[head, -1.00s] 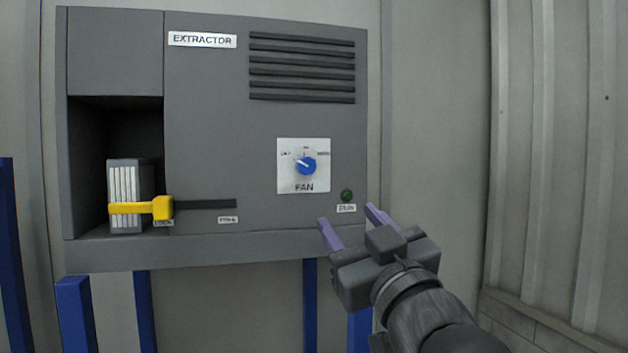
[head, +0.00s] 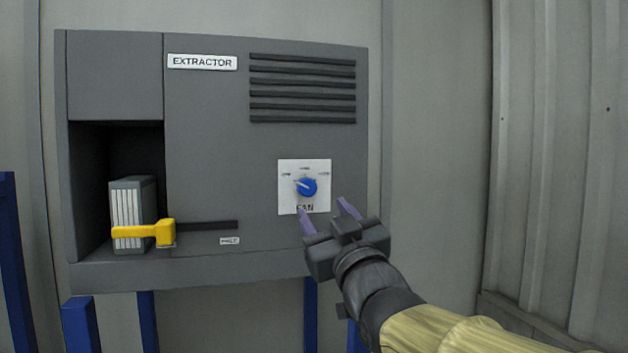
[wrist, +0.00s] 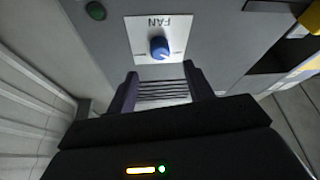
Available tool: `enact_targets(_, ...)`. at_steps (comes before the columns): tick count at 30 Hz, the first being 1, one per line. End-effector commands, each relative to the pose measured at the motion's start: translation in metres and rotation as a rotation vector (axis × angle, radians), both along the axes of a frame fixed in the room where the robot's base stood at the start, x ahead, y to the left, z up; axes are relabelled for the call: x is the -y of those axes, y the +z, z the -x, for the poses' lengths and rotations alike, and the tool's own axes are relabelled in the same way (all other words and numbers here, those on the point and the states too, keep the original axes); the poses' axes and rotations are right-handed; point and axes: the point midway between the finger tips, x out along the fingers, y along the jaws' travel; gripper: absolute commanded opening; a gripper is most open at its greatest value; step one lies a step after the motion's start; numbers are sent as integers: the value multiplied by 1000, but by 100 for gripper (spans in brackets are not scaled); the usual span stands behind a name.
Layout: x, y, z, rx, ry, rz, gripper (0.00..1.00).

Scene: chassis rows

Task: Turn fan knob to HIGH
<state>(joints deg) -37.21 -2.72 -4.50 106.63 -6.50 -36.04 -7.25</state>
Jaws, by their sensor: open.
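The blue fan knob (head: 307,187) sits on a white plate (head: 288,203) marked FAN on the grey extractor panel (head: 205,150). Its white pointer is turned to the upper left, toward the left-hand mark. My gripper (head: 324,211) is open and empty, just below and a little right of the knob in the head view, with its purple fingers pointing at the panel. In the wrist view the knob (wrist: 159,48) is beyond the fingertips (wrist: 160,82), roughly centred between them and apart from them. My gripper hides the lower right of the plate's surroundings.
A yellow lever (head: 145,232) stands in front of a ribbed filter block (head: 130,200) in the open bay at left. A dark green lamp (wrist: 96,11) shows in the wrist view. Vent slats (head: 302,88) are above the knob. A corrugated wall (head: 555,150) is at right.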

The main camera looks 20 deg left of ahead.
Motion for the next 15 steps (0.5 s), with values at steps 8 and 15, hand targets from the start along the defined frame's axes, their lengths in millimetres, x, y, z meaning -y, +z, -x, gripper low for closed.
enact_targets(8,-27,21,-35,-2,1,2,52)
enact_targets(15,-40,28,-54,0,-1,1,52)
